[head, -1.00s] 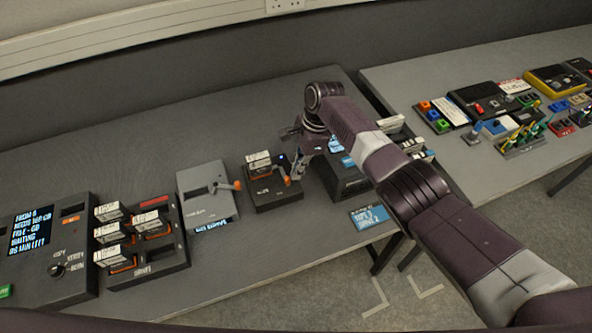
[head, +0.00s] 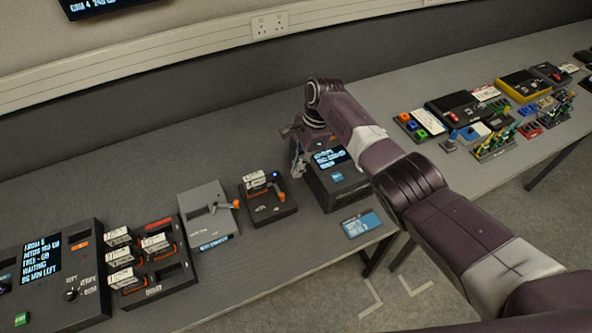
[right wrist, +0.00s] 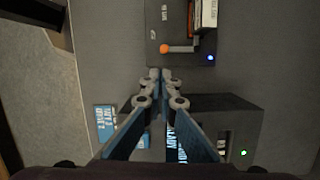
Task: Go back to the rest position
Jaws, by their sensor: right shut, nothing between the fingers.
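My right arm reaches in from the lower right in the head view. Its right gripper (head: 298,168) hangs over the bench (head: 165,165), by the left side of a dark box with a blue-lit screen (head: 330,158). In the right wrist view the right gripper (right wrist: 161,76) is shut with its fingertips together and nothing between them. The fingertips appear beside the edge of a small dark unit with an orange-knobbed lever (right wrist: 180,52), above the bench; contact does not show. My left gripper is not in view.
A grey lever box (head: 208,215), a slotted rack with white cartridges (head: 150,268) and a panel with a screen (head: 50,270) stand to the left. A blue label card (head: 362,224) lies near the front edge. The back of the bench is clear.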

